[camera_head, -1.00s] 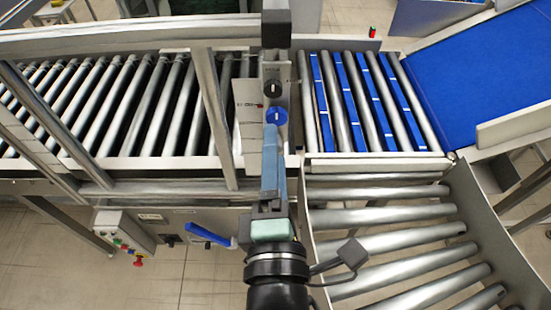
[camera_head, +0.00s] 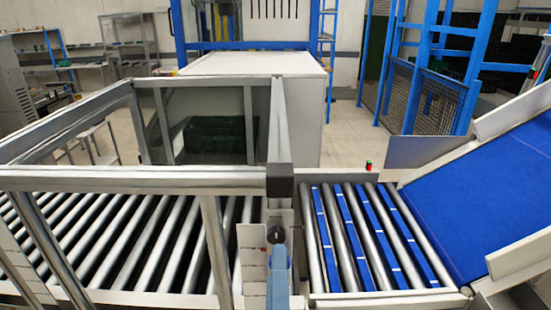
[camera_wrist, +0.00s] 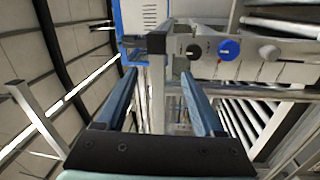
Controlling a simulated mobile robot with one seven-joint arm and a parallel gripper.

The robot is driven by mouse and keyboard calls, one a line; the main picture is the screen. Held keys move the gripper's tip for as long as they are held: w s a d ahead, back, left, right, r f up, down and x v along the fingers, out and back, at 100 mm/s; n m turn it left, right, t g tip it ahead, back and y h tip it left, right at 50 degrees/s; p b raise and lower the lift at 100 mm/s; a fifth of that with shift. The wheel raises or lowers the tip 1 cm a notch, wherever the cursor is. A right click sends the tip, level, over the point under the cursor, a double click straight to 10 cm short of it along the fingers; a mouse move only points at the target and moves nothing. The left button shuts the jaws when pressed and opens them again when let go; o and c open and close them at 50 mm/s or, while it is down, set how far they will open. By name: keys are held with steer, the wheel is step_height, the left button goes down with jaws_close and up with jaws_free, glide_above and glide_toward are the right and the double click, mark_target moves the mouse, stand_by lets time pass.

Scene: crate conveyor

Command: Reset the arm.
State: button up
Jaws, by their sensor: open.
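My gripper (camera_wrist: 158,78) shows in the wrist view as two blue-grey fingers set wide apart, with nothing held between them. In the head view only part of the gripper (camera_head: 278,270) shows at the bottom edge, just below a panel with a dark knob (camera_head: 276,236). The rest of my arm is out of that view. In the wrist view, a metal frame post with a dark end cap (camera_wrist: 156,43) appears beyond the fingertips. The panel with a blue knob (camera_wrist: 229,49) lies to its right. I cannot tell the exact gap between the fingers and the post.
A roller conveyor (camera_head: 130,245) runs left under a metal guard frame (camera_head: 130,180). Rollers with blue strips (camera_head: 365,235) lead right to a blue belt (camera_head: 490,195). A white cabinet (camera_head: 305,105) and blue racks (camera_head: 475,70) stand behind.

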step_height(320, 180, up, 31)
steer(key=s+m+t+b, duration=0.1)
steer(key=s+m+t, duration=0.2)
steer(key=m+t, duration=0.95)
step_height(320, 180, down, 38)
steer(key=d+m+g+b, duration=0.1)
steer(key=m+g+b, duration=0.3)
steer(key=b, duration=3.4)
steer(key=shift+s, duration=0.15)
steer(key=shift+g, duration=0.25)
